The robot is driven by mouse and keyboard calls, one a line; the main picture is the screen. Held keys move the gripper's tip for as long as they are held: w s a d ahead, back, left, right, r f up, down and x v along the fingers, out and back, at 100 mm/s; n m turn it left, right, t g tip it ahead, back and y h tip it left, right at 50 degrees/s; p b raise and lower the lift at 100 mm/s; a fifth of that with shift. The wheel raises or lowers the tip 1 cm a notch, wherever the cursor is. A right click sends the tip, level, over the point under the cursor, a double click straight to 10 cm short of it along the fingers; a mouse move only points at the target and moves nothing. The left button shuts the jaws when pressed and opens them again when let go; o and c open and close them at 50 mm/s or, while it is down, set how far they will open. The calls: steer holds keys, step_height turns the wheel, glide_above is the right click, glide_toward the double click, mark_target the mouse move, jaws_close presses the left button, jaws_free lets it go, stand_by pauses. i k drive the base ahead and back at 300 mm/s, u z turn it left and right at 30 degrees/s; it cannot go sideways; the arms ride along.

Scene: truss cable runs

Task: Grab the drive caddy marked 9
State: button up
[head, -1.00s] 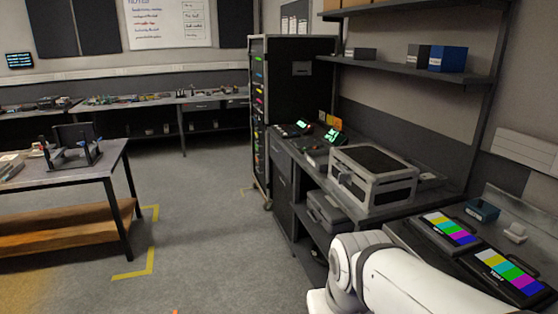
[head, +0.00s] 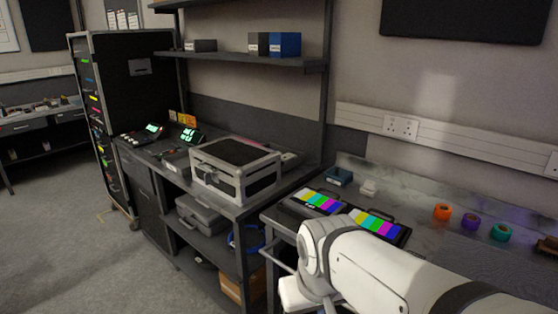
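I cannot make out a drive caddy marked 9 in the head view. Small boxes, one dark grey (head: 258,43) and one blue (head: 285,44), stand on the wall shelf, but their labels are too small to read. A small teal box (head: 339,176) sits on the right bench, with no readable mark. My white arm reaches in at the lower right, over the front of that bench.
A silver-edged case (head: 236,168) rests on the middle bench. Two colour-bar screens (head: 376,227) lie on the right bench (head: 460,255), with tape rolls (head: 442,212) farther right. A tall black rack (head: 138,100) stands at left. Open floor (head: 60,225) lies in front of it.

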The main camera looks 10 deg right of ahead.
mark_target(288, 157)
steer(key=u, duration=1.5)
steer(key=i, duration=2.55)
steer(key=z, duration=2.7)
